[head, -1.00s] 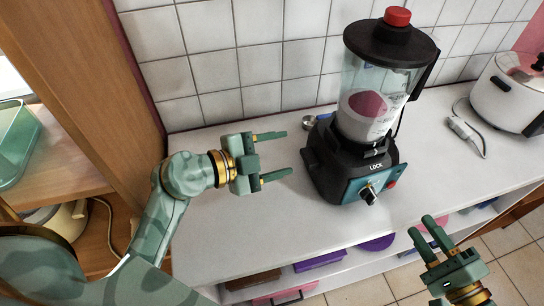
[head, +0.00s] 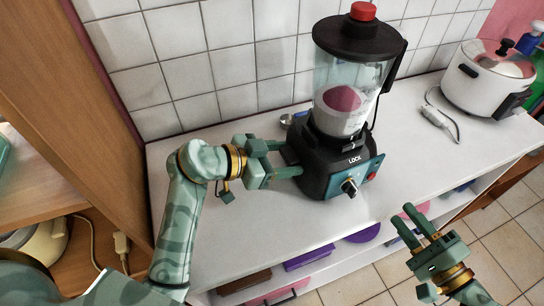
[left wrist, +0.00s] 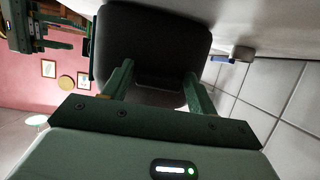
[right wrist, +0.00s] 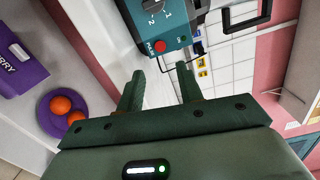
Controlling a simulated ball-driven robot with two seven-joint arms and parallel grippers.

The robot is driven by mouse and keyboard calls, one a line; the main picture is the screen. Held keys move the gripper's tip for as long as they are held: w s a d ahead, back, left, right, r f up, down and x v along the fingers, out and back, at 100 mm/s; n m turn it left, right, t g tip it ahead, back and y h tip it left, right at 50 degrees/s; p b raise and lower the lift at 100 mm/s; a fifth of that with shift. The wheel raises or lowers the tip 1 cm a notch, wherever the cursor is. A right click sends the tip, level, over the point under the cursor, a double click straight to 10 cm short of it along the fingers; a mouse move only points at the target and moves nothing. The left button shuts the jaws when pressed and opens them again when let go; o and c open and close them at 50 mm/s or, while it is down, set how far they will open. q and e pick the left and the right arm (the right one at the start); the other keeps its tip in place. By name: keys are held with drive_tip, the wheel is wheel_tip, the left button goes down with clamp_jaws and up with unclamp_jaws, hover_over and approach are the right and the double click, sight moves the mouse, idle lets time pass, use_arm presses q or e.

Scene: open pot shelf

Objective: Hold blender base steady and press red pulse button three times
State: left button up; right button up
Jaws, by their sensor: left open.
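The blender stands upright on the white shelf top, with a black base (head: 318,158), a clear jug and a red-capped lid. Its teal front panel (head: 337,181) carries a silver knob (head: 350,186) and the red pulse button (head: 372,176). In the right wrist view the button (right wrist: 160,45) shows beside the word PULSE. My left gripper (head: 287,158) is open at the base's left side. In the left wrist view the dark base (left wrist: 150,45) lies between its fingers; contact is unclear. My right gripper (head: 405,220) is open and empty, below and right of the panel.
A white cooker (head: 485,82) and a grey plug with cord (head: 436,117) are to the right. A tiled wall rises behind, and a wooden panel (head: 75,110) stands left. Purple and pink items sit on the lower shelf. The counter's front left is clear.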

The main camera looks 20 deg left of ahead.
use_arm(q)
clamp_jaws()
use_arm(e)
clamp_jaws()
idle(1.7)
